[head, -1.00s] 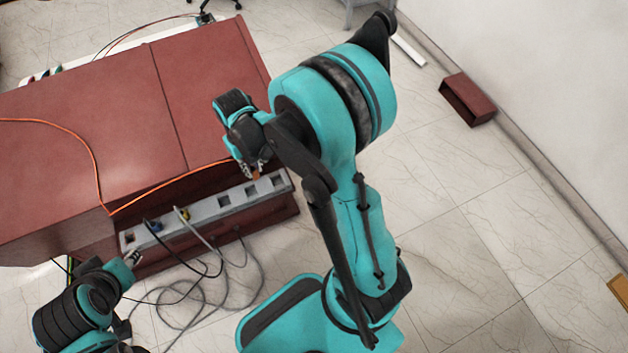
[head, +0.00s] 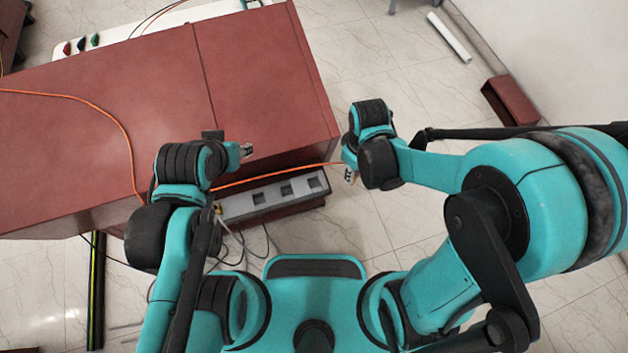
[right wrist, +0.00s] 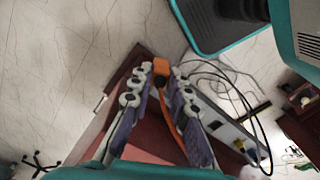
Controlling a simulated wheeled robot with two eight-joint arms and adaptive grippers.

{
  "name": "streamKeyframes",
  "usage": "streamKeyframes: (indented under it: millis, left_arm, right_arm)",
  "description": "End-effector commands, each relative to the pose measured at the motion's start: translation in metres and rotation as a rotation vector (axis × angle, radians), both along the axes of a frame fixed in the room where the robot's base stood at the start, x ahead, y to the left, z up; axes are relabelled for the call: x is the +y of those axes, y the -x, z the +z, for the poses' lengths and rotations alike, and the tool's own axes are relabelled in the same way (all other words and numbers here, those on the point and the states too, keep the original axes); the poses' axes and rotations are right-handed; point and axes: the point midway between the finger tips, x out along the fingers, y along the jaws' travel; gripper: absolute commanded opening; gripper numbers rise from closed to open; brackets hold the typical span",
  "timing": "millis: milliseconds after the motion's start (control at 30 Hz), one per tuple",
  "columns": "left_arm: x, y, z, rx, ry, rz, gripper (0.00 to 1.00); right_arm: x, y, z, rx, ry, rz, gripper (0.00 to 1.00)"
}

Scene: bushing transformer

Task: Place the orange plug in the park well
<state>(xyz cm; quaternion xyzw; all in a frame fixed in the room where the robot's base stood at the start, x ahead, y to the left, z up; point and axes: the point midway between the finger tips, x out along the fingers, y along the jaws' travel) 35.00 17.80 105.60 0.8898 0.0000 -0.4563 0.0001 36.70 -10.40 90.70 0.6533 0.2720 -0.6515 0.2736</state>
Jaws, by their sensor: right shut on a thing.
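My right gripper (head: 349,174) is shut on the orange plug, off the right end of the grey socket panel (head: 235,208). In the right wrist view the orange plug (right wrist: 160,68) sits between the fingertips, with its orange cable (right wrist: 168,112) running back between the fingers. The panel has square wells, three of them (head: 287,190) clear to see in the head view; they look empty. I cannot tell which is the park well. My left gripper (head: 246,151) is over the cabinet's front edge, behind the panel; its opening is unclear. My left arm hides the panel's left part.
The dark red cabinet (head: 110,120) stands behind the panel. The orange cable (head: 290,172) stretches along its front to the plug. Grey cables (head: 240,245) hang below the panel, and a yellow plug (right wrist: 240,145) shows in the wrist view.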

Motion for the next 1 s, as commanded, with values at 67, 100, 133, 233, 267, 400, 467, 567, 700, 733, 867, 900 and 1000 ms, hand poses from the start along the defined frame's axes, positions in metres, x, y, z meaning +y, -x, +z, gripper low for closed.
streamKeyframes:
  millis: [67,100,133,233,267,400,467,567,700,733,867,900,1000]
  left_arm:
    - [0.0,0.0,0.004,0.0,0.0,0.0,0.4]
    - [0.0,0.0,0.004,0.0,0.0,0.0,0.4]
    - [0.0,0.0,0.004,0.0,0.0,0.0,0.4]
    - [0.0,0.0,0.0,0.0,0.0,0.0,0.4]
    - [0.0,0.0,-0.002,0.0,0.0,0.0,0.4]
    - [0.0,0.0,-0.015,0.0,0.0,0.0,0.4]
    - [0.0,0.0,-0.021,0.0,0.0,0.0,0.4]
    - [0.0,0.0,-0.028,0.0,0.0,0.0,0.4]
    - [0.0,0.0,-0.035,0.0,0.0,0.0,0.4]
    - [0.0,0.0,-0.036,0.0,0.0,0.0,0.4]
    - [0.0,0.0,-0.037,0.0,0.0,0.0,0.4]
    - [0.0,0.0,-0.038,0.0,0.0,0.0,0.4]
    - [0.0,0.0,-0.044,0.0,0.0,0.0,0.4]
  right_arm:
    - [0.01,0.022,0.003,-0.001,0.001,0.153,0.0]
    - [0.013,0.03,0.002,0.0,0.001,0.211,0.0]
    - [0.015,0.034,0.002,0.0,0.001,0.245,0.0]
    - [0.023,0.036,-0.004,0.0,0.002,0.307,0.0]
    - [0.026,0.033,-0.007,0.0,0.002,0.314,0.0]
    - [0.05,0.013,-0.028,0.0,0.002,0.316,0.0]
    - [0.061,0.003,-0.037,0.0,0.002,0.315,0.0]
    - [0.078,-0.013,-0.051,0.0,0.002,0.313,0.0]
    - [0.096,-0.029,-0.064,0.0,0.002,0.311,0.0]
    - [0.098,-0.031,-0.066,0.0,0.002,0.31,0.0]
    - [0.104,-0.036,-0.069,0.0,0.002,0.308,0.0]
    - [0.105,-0.037,-0.071,0.0,0.002,0.308,0.0]
    - [0.104,-0.037,-0.083,0.0,0.002,0.307,0.0]
